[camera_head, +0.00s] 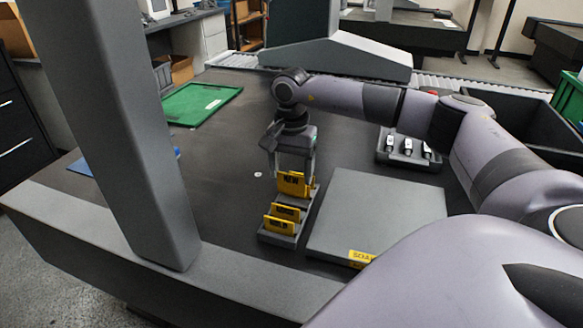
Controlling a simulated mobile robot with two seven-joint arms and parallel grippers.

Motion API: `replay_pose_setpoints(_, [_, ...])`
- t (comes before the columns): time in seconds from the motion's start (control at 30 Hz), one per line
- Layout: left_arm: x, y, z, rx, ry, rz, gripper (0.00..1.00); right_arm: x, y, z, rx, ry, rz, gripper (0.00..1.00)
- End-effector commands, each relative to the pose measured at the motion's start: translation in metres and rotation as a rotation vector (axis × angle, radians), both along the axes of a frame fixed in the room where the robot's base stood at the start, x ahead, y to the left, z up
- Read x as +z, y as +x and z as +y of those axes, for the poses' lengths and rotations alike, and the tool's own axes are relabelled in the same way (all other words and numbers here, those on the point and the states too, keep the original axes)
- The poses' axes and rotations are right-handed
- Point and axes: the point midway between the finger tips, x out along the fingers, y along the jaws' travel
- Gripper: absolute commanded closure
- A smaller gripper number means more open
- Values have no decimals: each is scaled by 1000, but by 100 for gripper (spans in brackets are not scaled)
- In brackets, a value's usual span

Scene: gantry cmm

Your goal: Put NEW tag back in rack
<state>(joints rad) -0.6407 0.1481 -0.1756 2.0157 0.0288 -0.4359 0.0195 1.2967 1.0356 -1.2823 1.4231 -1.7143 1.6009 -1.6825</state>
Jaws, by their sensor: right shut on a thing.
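My right gripper (294,168) points down over the far end of a small grey rack (267,238). It is shut on a yellow tag (293,184) with dark lettering too small to read, which I take for the NEW tag. The tag is upright at the rack's far part; I cannot tell whether its lower edge sits in a slot or just above. Two more yellow tags, a middle one (286,211) and a near one (279,225), stand in the rack's nearer slots. My left gripper is not in view.
A flat grey box (377,215) with a yellow label (361,256) lies close to the right of the rack. A grey holder (410,158) with several small parts stands farther back. A green tray (201,103) lies at the back left. A grey gantry column (125,140) rises at left.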

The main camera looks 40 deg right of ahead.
Motion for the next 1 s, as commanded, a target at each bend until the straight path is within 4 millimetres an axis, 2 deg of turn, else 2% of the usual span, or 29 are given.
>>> replay_pose_setpoints(0.27, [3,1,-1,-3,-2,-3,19,1,0,0,0,0,-1,55])
replay_pose_setpoints(0.7, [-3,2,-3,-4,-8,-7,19,-17,0,0,1,-1,0,55])
replay_pose_setpoints(1.0, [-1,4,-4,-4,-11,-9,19,-19,0,0,1,0,-1,55])
